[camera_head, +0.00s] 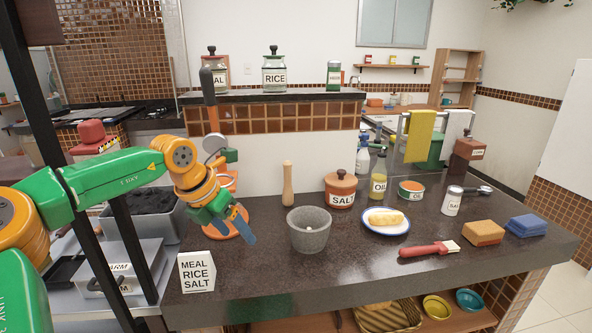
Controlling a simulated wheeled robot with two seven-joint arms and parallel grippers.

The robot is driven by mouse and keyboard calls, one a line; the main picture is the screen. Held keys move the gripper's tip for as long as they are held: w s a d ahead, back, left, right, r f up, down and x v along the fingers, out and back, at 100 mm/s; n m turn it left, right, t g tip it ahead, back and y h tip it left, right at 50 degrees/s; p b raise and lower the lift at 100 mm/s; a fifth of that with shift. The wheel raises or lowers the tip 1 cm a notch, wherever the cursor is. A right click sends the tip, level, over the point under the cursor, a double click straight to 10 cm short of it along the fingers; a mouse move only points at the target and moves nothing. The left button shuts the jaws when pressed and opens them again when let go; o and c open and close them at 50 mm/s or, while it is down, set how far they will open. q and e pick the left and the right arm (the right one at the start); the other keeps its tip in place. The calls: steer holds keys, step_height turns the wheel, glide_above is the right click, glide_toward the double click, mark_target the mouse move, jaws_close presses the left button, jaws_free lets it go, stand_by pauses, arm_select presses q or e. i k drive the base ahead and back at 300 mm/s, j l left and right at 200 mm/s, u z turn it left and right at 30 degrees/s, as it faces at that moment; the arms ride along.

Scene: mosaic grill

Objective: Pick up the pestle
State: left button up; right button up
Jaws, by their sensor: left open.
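The pestle (288,184) is a light wooden rod standing upright on the dark counter. It is just behind and left of the grey stone mortar (309,230), and its lower end is close to the mortar's rim. A small pale item shows inside the mortar. My left gripper (236,226) is open and empty, to the left of the pestle and mortar and apart from both. Its blue fingers point down and right. My right gripper is out of view.
An orange stand (208,95) with a round base is behind my left gripper. A meal-rice-salt sign (197,272) stands at front left. A salt jar (340,190), butter plate (386,232) and red brush (428,249) lie right. The counter's front middle is clear.

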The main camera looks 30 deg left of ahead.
mark_target(287, 195)
steer(key=i+j, duration=0.2)
steer(key=i, duration=0.2)
steer(key=i+j, duration=0.15)
steer(key=i, duration=0.25)
steer(key=i+j, duration=0.2)
steer(key=i, duration=0.15)
